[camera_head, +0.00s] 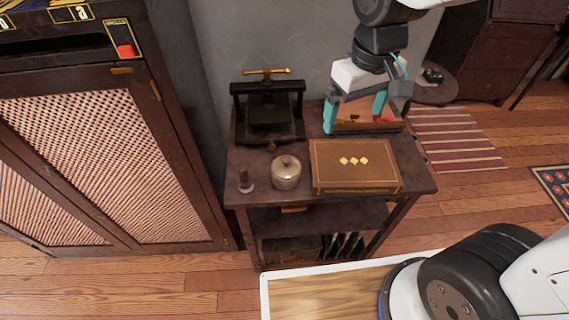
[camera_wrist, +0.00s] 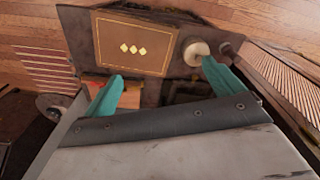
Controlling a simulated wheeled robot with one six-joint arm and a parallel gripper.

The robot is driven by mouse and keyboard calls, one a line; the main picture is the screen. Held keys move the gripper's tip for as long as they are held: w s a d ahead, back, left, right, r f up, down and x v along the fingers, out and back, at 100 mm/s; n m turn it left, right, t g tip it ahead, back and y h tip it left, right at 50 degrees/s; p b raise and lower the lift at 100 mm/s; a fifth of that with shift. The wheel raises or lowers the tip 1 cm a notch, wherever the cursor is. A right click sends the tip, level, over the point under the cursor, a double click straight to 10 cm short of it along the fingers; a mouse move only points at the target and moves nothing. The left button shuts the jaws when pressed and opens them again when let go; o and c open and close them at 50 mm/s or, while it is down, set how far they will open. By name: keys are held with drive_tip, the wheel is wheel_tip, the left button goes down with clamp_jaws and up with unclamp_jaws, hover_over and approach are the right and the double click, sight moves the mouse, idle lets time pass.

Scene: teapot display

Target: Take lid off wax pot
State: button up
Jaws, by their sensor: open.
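The wax pot (camera_head: 286,174) is a small round pale metal pot on the table, left of a brown box. Its lid (camera_head: 286,165) sits on top with a small knob. In the wrist view the pot (camera_wrist: 196,52) shows near the top, just beyond the right fingertip. My gripper (camera_head: 355,116) has teal fingers spread apart and nothing held between them. It hangs above the back right of the table, behind the box and away from the pot. The wrist view also shows my gripper (camera_wrist: 162,75) wide open.
The brown box (camera_head: 355,166) with gold diamonds lies right of the pot. A black press (camera_head: 268,108) with a brass handle stands behind it. A small dark stamp (camera_head: 245,181) stands left of the pot. A tall cabinet (camera_head: 90,130) rises at the left.

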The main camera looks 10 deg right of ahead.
sight(286, 159)
drive_tip(key=w+a+f+n, duration=0.1)
drive_tip(key=a+f, duration=0.2)
drive_tip(key=f, duration=0.1)
drive_tip(key=w+a+f+n, duration=0.1)
drive_tip(key=w+a+f, duration=0.1)
drive_tip(key=a+f, duration=0.2)
drive_tip(key=w+a+f+n, duration=0.1)
drive_tip(key=w+a+f, duration=0.1)
drive_tip(key=a+f, duration=0.2)
drive_tip(key=shift+w+a+f+g, duration=0.2)
drive_tip(key=shift+a+f+g, duration=0.05)
drive_tip(key=shift+f+g, duration=0.05)
drive_tip(key=f, duration=0.7)
drive_tip(key=shift+w+a+f, duration=0.3)
drive_tip(key=shift+w+f, duration=0.05)
drive_tip(key=shift+f, duration=0.05)
drive_tip(key=shift+c, duration=0.2)
drive_tip(key=c, duration=1)
